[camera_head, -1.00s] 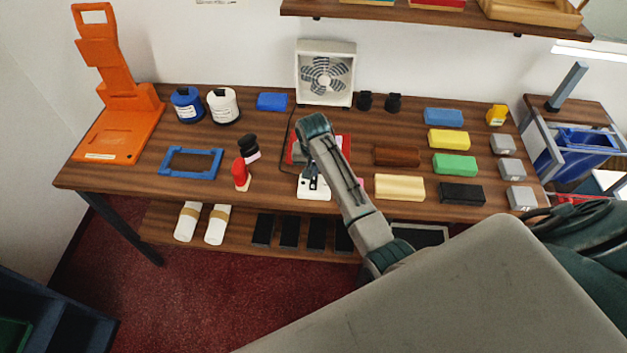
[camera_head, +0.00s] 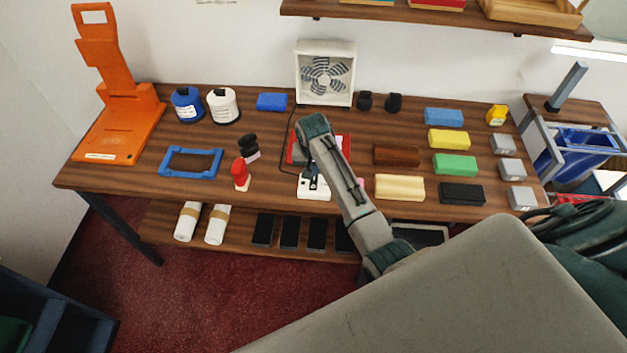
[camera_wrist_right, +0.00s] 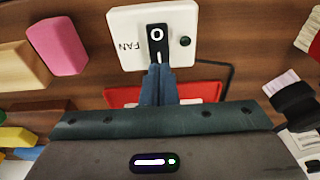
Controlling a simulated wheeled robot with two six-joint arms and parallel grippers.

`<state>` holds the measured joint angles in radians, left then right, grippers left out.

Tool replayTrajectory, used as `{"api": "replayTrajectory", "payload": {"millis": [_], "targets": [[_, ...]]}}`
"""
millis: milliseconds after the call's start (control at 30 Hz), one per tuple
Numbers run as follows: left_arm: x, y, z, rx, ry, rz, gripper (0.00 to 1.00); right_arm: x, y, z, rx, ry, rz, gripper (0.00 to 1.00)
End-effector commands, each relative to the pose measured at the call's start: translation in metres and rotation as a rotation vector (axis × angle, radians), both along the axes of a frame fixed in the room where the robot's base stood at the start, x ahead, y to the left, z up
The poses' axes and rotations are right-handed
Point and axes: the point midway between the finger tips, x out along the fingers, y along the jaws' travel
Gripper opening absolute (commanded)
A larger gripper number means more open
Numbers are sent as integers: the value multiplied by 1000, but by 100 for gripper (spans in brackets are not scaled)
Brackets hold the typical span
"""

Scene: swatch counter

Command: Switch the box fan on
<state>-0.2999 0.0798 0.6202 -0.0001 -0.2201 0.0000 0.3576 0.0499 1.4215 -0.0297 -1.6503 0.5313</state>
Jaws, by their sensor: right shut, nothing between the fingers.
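The white box fan (camera_head: 325,73) stands upright at the back of the counter against the wall. Its white switch box (camera_head: 314,190), labelled FAN, lies near the front edge; it also shows in the right wrist view (camera_wrist_right: 125,30). A black rocker (camera_wrist_right: 157,36) on it bears an O at the far end and a bar mark at the near end. A small dark green dot (camera_wrist_right: 184,41) sits beside it. My right gripper (camera_wrist_right: 158,68) is shut and empty, its tips at the rocker's bar-marked end; I cannot tell if they press it. My left gripper is out of view.
A red item (camera_head: 297,152) lies behind the switch box. A pink block (camera_wrist_right: 57,46) and a cream block (camera_head: 399,187) are beside it. A black cord runs towards the fan.

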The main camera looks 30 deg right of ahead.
Motion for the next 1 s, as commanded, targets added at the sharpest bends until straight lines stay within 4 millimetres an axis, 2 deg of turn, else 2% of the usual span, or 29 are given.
{"api": "replayTrajectory", "payload": {"millis": [1000], "targets": [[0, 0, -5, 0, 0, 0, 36, 0, 0, -15, 0, 0, 0, 0]]}}
